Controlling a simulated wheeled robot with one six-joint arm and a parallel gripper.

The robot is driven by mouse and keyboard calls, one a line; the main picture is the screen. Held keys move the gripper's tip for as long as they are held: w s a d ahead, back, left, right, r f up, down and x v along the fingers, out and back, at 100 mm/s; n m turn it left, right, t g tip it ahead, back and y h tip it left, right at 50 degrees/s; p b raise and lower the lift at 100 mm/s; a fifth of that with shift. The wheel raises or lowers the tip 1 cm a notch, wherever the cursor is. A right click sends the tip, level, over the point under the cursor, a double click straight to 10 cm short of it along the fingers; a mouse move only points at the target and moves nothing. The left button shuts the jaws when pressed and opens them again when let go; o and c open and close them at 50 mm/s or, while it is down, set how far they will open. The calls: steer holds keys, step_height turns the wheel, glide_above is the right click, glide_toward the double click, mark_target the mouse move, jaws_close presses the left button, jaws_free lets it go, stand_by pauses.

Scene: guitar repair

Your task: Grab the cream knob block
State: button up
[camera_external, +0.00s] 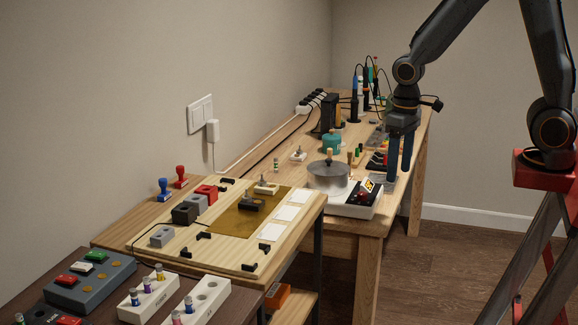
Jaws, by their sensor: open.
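A small cream block with a knob on top (265,189) stands at the far edge of a brown mat (225,222) on the near workbench, just behind a dark block (250,205). A similar small pale block with a knob (298,157) stands farther back on the long wooden table. I cannot tell for sure which is the cream knob block. My gripper (399,174) points down over the right side of the long table, open and empty, well to the right of both blocks.
Red, grey and black blocks (185,214) crowd the mat's left. White pads (287,213) lie at its right. Switch boxes (90,281) are at front left.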

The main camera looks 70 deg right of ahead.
steer(key=w+a+r+m+y+p, duration=0.15)
steer(key=w+m, duration=0.25)
steer(key=w, duration=0.5)
steer(key=w+a+r+m+y, duration=0.1)
steer(key=w+a+r+m, duration=0.2)
steer(key=w, duration=0.6)
steer(key=m+y+p, duration=0.2)
steer(key=m, duration=0.6)
glide_toward(267, 185)
steer(key=a, duration=0.1)
steer(key=shift+h, duration=0.25)
steer(key=shift+p+x, duration=1.15)
steer(key=shift+x, duration=2.55)
steer(key=shift+d, duration=0.1)
steer(key=shift+c, duration=0.4)
steer(key=c, duration=1.1)
